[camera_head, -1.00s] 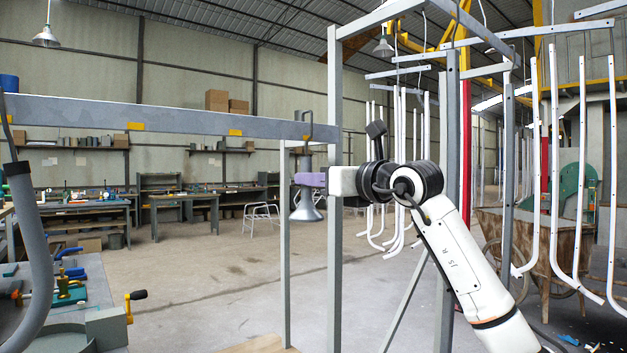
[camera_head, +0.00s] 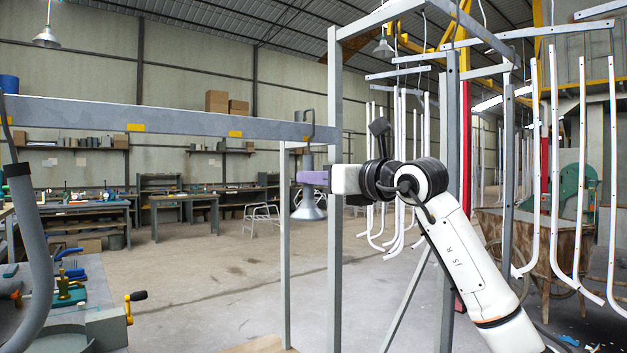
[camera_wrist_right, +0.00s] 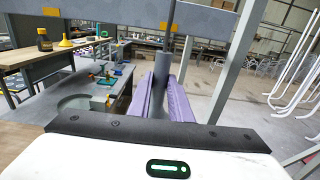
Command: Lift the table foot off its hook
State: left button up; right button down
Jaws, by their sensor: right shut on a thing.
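The table foot (camera_head: 308,207) is a grey, bell-shaped piece with a narrow upright neck and a flared lower end. It hangs upright below the dark hook (camera_head: 308,130) on the grey overhead beam. My right gripper (camera_head: 312,177), with purple fingers, is shut on the neck from the right. In the right wrist view the fingers (camera_wrist_right: 163,105) lie on both sides of the foot's grey neck (camera_wrist_right: 161,72), with the thin hook rod (camera_wrist_right: 171,25) above it. I cannot tell whether the hook still bears the foot. My left gripper is not in view.
The horizontal beam (camera_head: 190,119) runs just above my right gripper. A grey upright post (camera_head: 335,240) stands close by my right wrist. A grey curved tube (camera_head: 30,240) hangs at far left, near a workbench (camera_head: 95,325). White bent tubes (camera_head: 560,180) hang at right.

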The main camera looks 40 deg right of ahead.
jog(key=shift+s+d+r+b, duration=0.1)
jog(key=shift+s+b, duration=0.4)
jog(key=shift+s, duration=0.7)
jog(key=shift+s+d+r+b, duration=0.15)
jog(key=shift+s+b, duration=0.1)
jog(key=shift+s, duration=0.55)
jog(key=shift+s+r+b, duration=0.15)
jog(key=shift+s+b, duration=0.05)
jog(key=shift+s, duration=0.65)
jog(key=shift+s+d+r+b, duration=0.15)
jog(key=shift+s+b, duration=0.1)
jog(key=shift+s, duration=0.55)
jog(key=shift+a, duration=0.1)
